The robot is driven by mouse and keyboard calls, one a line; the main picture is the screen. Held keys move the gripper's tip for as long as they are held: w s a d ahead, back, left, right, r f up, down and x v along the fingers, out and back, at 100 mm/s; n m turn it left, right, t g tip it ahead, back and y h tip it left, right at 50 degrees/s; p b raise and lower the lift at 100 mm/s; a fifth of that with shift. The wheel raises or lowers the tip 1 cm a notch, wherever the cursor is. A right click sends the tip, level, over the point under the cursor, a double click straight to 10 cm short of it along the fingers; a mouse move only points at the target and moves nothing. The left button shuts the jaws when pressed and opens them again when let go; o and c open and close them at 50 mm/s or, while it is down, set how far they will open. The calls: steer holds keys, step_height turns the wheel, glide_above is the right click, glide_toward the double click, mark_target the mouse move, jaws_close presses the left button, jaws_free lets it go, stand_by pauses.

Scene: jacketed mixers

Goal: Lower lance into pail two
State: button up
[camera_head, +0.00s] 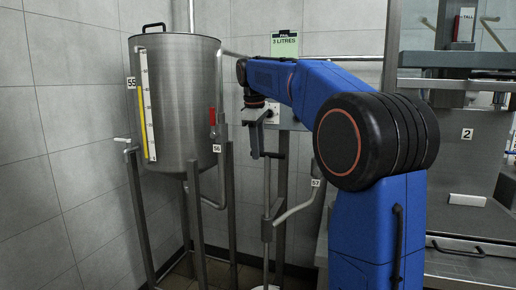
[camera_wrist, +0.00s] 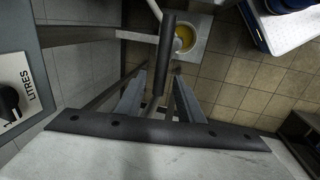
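My gripper (camera_head: 262,152) points down beside the steel tank. In the wrist view its two fingers (camera_wrist: 160,78) stand apart, with a dark grey bar (camera_wrist: 164,50) showing between and beyond them. Strips of background show beside the bar, so the gripper looks open. The bar seems to be the lance's handle; a thin upright rod (camera_head: 267,195) hangs below it in the head view. A pail with yellow contents (camera_wrist: 184,38) stands on the floor beyond the bar. Only a sliver of a white rim (camera_head: 265,287) shows at the head view's bottom edge. I cannot read a number on the pail.
The steel tank (camera_head: 178,100) with its yellow gauge stands on legs at left. A grey bench (camera_head: 470,200) stands at right. Tiled floor (camera_wrist: 235,75) is clear beside the pail.

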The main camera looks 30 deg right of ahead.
jaws_close()
step_height(320, 180, down, 16)
steer(key=shift+f, duration=0.25)
stand_by(0.3)
jaws_free()
steer(key=shift+f, duration=0.15)
step_height(320, 180, up, 17)
steer(key=s+a, duration=0.2)
steer(key=shift+s+a, duration=0.2)
steer(key=shift+a, duration=0.05)
stand_by(0.5)
